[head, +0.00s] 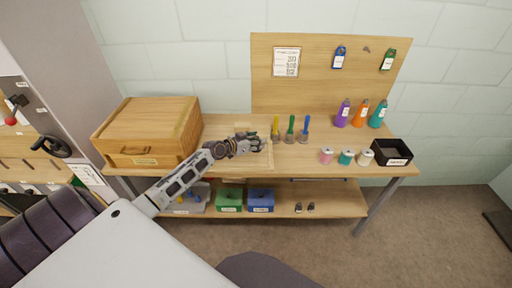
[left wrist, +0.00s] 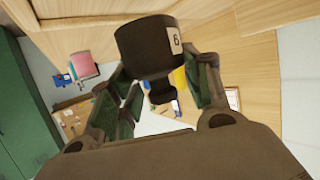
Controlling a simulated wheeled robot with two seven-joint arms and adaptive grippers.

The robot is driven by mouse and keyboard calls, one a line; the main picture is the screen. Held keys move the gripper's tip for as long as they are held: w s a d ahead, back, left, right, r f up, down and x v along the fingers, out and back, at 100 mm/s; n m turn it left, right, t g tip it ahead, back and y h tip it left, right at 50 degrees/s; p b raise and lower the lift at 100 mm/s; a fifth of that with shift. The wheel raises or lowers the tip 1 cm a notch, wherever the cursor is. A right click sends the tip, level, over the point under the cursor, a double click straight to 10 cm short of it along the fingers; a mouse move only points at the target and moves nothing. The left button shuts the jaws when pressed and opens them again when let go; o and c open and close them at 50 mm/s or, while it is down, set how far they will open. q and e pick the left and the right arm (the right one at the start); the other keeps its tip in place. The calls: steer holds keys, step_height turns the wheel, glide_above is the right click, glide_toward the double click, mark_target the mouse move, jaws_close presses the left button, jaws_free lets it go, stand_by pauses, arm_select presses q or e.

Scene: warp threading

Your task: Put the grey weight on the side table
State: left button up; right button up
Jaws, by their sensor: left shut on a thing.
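In the left wrist view the weight (left wrist: 142,46) is a dark grey-brown cylinder with a narrow neck and a pale label bearing one digit. My left gripper (left wrist: 162,82) is shut on it, with a finger on either side of its neck. In the head view my left gripper (head: 262,143) is over the middle of a wooden bench (head: 225,122); the weight is too small or hidden to make out there. I cannot tell any separate side table in these frames. My right gripper is not in view.
A wooden box (head: 150,130) stands at the bench's left. Yellow (head: 275,128), green (head: 290,128) and blue (head: 304,130) handled tools stand right of my gripper. Spools (head: 346,157), bottles (head: 360,113) and a black tray (head: 391,152) are farther right. A lower shelf holds green (head: 229,199) and blue (head: 261,199) bins.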

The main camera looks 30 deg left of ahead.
arm_select(q)
steer(key=shift+f, duration=1.45)
steer(key=shift+f+b, duration=0.3)
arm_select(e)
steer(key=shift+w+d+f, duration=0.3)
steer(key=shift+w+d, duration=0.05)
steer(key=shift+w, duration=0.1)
arm_select(q)
steer(key=shift+f, duration=0.1)
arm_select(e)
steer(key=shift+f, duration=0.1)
arm_select(q)
steer(key=o, duration=1.4)
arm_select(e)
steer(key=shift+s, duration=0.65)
